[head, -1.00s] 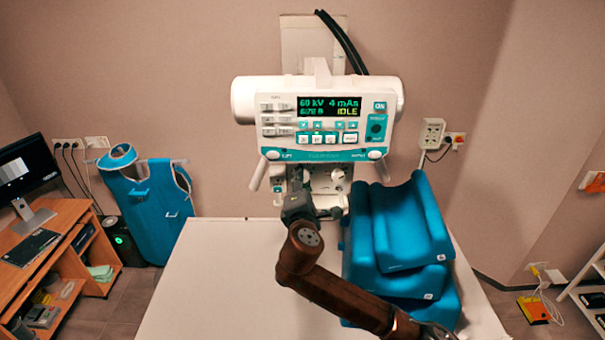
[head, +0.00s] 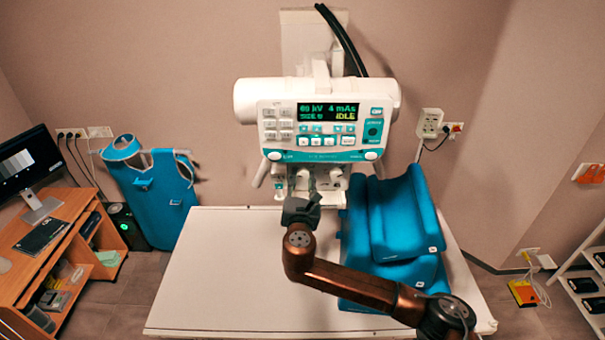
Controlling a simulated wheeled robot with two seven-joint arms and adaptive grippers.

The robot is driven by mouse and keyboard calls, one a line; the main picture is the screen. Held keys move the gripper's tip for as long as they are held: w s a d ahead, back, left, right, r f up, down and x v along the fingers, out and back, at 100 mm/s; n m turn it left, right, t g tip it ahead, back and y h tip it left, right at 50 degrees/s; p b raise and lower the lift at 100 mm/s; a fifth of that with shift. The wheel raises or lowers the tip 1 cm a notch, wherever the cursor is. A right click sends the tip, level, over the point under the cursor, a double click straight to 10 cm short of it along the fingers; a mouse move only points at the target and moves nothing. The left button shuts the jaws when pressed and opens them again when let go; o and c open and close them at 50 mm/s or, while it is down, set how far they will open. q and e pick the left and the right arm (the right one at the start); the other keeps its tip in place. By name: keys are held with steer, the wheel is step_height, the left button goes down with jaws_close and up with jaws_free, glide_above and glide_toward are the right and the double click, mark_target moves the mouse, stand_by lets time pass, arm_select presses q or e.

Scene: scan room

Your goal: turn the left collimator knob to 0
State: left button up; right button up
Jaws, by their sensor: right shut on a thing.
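The collimator box (head: 330,190) sits under the panel. My right gripper (head: 308,186) is at the left part of the collimator front, shut on the left collimator knob, which its fingers hide almost wholly. The knob's pointer and scale cannot be read. The right collimator knob (head: 336,176) shows free to the right. My left gripper is not in view.
The white table (head: 215,270) is bare on its left half. Blue cushions (head: 400,225) are stacked on its right, close to my right arm. A blue apron (head: 155,200) hangs at the left near a wooden desk (head: 50,250).

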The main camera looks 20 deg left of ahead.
steer(key=shift+n+p, duration=0.85)
steer(key=shift+n, duration=1.15)
steer(key=o, duration=1.2)
steer(key=shift+c, duration=0.2)
steer(key=shift+s, duration=0.15)
steer(key=v, duration=1.1)
steer(key=shift+s+f, duration=0.15)
steer(key=shift+s, duration=0.2)
